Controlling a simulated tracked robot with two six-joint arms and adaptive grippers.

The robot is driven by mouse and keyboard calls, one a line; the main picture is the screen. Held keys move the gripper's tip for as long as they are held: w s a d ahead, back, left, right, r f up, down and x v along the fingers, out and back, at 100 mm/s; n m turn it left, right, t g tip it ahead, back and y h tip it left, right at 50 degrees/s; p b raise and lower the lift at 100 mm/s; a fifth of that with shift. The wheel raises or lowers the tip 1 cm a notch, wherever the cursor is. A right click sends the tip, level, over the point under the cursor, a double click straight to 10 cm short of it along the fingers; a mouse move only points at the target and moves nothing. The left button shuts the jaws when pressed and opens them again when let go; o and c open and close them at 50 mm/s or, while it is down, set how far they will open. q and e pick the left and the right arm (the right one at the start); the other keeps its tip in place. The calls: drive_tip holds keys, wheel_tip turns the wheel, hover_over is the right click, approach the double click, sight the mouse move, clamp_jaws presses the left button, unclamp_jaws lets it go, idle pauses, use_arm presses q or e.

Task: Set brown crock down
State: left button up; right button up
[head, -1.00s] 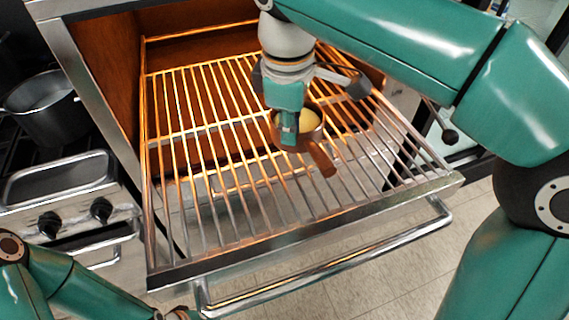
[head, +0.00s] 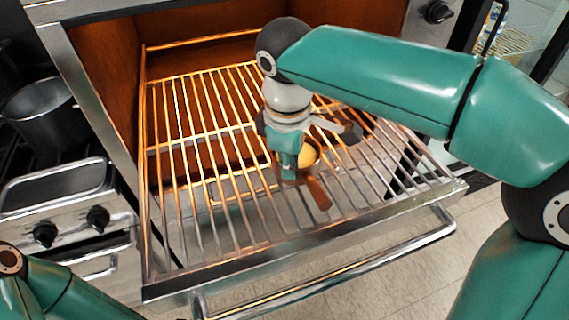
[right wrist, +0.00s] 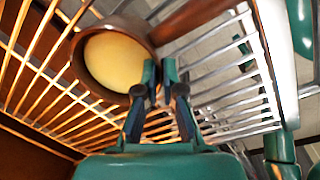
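The brown crock (head: 312,153), a round brown pot with pale yellow contents and a stubby brown handle (head: 318,193), is over the front right part of the pulled-out oven rack (head: 228,195). Whether its base touches the bars cannot be told. My right gripper (head: 288,172) points down at the crock's left side, hiding part of it. In the right wrist view its fingers (right wrist: 161,74) are close together on the crock's rim, beside the yellow contents (right wrist: 115,61). The crock looks about upright. My left gripper is out of frame; only its arm shows at the lower left.
The rack's left and front bars are bare. A long metal handle bar (head: 335,268) runs along the front. The brown oven wall (head: 117,90) borders the left. A dark pot (head: 45,112) stands on the stove at left, above control knobs (head: 45,234). Tiled floor lies in front.

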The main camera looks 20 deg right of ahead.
drive_tip(key=o, duration=0.4)
drive_tip(key=r+p, duration=0.1)
drive_tip(key=r, duration=0.7)
drive_tip(key=s+r+p, duration=0.1)
drive_tip(key=r, duration=0.3)
drive_tip(key=shift+s+a+p, duration=0.1)
drive_tip(key=shift+a+p, duration=0.25)
drive_tip(key=shift+a, duration=0.05)
